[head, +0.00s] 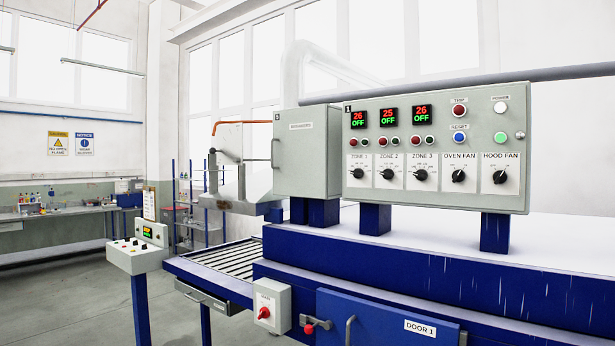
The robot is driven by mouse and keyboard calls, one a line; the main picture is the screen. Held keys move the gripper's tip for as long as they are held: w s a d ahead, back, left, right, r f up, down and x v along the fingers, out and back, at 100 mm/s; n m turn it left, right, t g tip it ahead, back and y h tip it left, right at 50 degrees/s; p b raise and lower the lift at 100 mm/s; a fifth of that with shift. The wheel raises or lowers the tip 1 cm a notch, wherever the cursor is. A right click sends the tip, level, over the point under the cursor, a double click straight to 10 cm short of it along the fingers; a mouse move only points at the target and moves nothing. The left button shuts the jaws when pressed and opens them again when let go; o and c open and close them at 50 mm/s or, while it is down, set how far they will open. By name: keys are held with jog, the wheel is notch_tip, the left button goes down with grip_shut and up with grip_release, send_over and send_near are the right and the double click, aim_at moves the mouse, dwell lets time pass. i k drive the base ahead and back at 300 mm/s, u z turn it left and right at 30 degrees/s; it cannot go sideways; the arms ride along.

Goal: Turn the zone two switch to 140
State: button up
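The zone two switch (388,174) is a black rotary knob on a white plate labelled ZONE 2, in the lower row of the grey control panel (475,114). Its scale is too small to read. The display above it (387,116) shows a red 25 over a green OFF. The ZONE 1 knob (358,173) sits to its left and the ZONE 3 knob (420,174) to its right. A green and a red button sit between the display and the knob. My gripper is not in view.
The panel stands on blue posts (375,219) above the blue oven (350,275). OVEN FAN (458,176) and HOOD FAN (500,177) knobs are further right. A grey cabinet (307,152) adjoins the panel's left. A red-knobbed switch box (270,304) and DOOR 1 (385,322) are below. Open floor lies left.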

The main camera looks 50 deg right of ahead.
aim_at(387, 174)
jog(key=z, duration=0.55)
jog(key=i, duration=1.25)
jog(key=z, duration=1.1)
jog(key=i, duration=0.2)
jog(key=z, duration=0.15)
